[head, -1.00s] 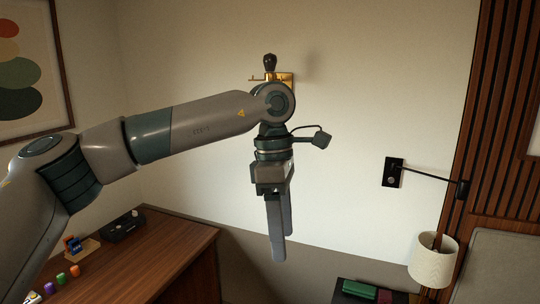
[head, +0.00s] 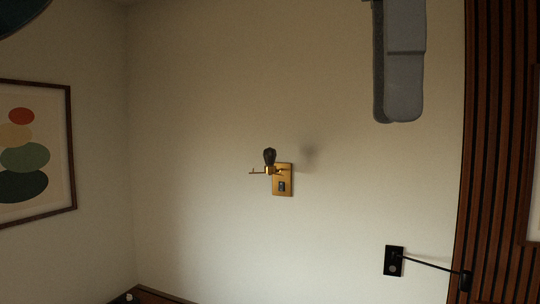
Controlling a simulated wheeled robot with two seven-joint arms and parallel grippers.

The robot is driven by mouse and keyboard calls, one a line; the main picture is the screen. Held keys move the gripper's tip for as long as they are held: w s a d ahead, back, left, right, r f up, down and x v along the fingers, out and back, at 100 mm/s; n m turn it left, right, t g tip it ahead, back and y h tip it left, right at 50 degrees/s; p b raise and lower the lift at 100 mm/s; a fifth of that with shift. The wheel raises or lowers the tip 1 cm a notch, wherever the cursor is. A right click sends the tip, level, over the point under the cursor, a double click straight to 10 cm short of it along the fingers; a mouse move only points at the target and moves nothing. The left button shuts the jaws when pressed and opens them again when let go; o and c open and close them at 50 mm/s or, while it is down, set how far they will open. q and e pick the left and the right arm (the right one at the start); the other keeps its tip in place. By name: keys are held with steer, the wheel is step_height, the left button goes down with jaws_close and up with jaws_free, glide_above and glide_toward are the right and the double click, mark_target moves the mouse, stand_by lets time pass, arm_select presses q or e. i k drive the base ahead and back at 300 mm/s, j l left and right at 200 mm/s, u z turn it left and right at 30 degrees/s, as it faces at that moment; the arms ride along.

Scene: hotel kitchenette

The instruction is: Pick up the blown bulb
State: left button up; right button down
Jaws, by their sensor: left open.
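The blown bulb (head: 270,157) is dark and sits upright in a brass wall sconce (head: 283,180) on the plain wall, near the middle of the head view. My left gripper (head: 399,112) shows at the top right, its fingers pointing down. It is open and empty, above and to the right of the bulb and apart from it. One finger largely overlaps the other in this view. The rest of that arm is mostly out of frame. My right gripper is not in view.
A black wall fixture (head: 394,261) with an arm sits at the lower right, beside dark wooden slats (head: 490,140). A framed picture (head: 38,150) hangs at left. A desk edge (head: 150,295) shows at the bottom. The wall around the sconce is clear.

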mark_target(269, 154)
steer(key=i+j, duration=0.2)
steer(key=i, duration=0.3)
steer(key=i+j+z, duration=0.1)
steer(key=i, duration=0.35)
steer(key=i+j, duration=0.6)
steer(key=i, duration=0.35)
steer(key=i+j+z, duration=0.1)
steer(key=i+j, duration=0.15)
steer(key=i, duration=0.2)
steer(key=i+l, duration=0.2)
steer(key=i, duration=0.3)
